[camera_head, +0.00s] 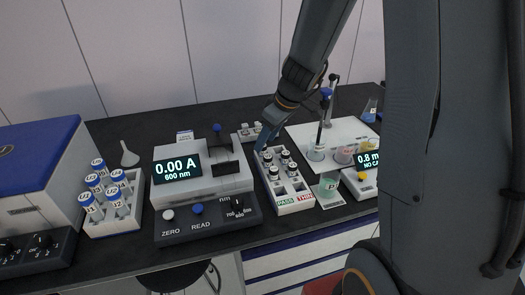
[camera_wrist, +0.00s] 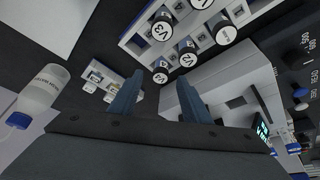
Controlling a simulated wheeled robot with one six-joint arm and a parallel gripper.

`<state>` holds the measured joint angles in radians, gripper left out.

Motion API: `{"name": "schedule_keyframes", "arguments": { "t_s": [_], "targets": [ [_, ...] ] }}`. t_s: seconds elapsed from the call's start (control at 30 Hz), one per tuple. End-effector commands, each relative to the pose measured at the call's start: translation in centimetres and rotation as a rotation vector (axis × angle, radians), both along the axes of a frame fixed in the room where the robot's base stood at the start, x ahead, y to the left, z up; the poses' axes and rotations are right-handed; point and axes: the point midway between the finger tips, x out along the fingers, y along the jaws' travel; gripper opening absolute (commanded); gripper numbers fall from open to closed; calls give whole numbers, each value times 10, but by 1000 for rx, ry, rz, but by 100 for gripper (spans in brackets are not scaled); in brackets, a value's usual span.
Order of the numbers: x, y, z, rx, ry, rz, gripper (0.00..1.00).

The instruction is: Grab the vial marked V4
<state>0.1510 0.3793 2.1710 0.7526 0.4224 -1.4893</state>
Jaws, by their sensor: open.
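A white rack (camera_head: 292,207) holds several small dark-capped vials (camera_head: 285,157), with a PASS and a THIN label at its front. In the wrist view the rack (camera_wrist: 133,43) is at the top, and cap labels show V3 (camera_wrist: 161,29), V2 (camera_wrist: 187,57) and V1 (camera_wrist: 160,74). Another vial (camera_wrist: 225,34) and one cut by the top edge (camera_wrist: 201,3) have labels I cannot read surely, so I cannot tell which is V4. My gripper (camera_wrist: 160,94) is open and empty, fingers apart. In the head view my gripper (camera_head: 263,138) is by the rack's back left corner.
A photometer (camera_head: 200,184) reading 0.00 A stands left of the rack. Further left is a rack of blue-capped tubes (camera_head: 122,222). A white board with beakers (camera_head: 316,151) is to the right. A small white holder (camera_wrist: 97,82) and a bottle (camera_wrist: 41,88) lie near my gripper.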

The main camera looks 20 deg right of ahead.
Motion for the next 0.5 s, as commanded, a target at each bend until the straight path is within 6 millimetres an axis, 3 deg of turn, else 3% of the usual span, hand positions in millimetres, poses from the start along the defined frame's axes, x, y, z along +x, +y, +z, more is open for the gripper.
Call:
{"name": "schedule_keyframes", "arguments": {
  "t_s": [0.17, 0.43, 0.5],
  "targets": [
    [5, 5, -15, 0, 1, 1, 43],
    [6, 6, -17, -1, -1, 3, 43],
    [6, 6, -17, -1, -1, 3, 35]
  ]
}}
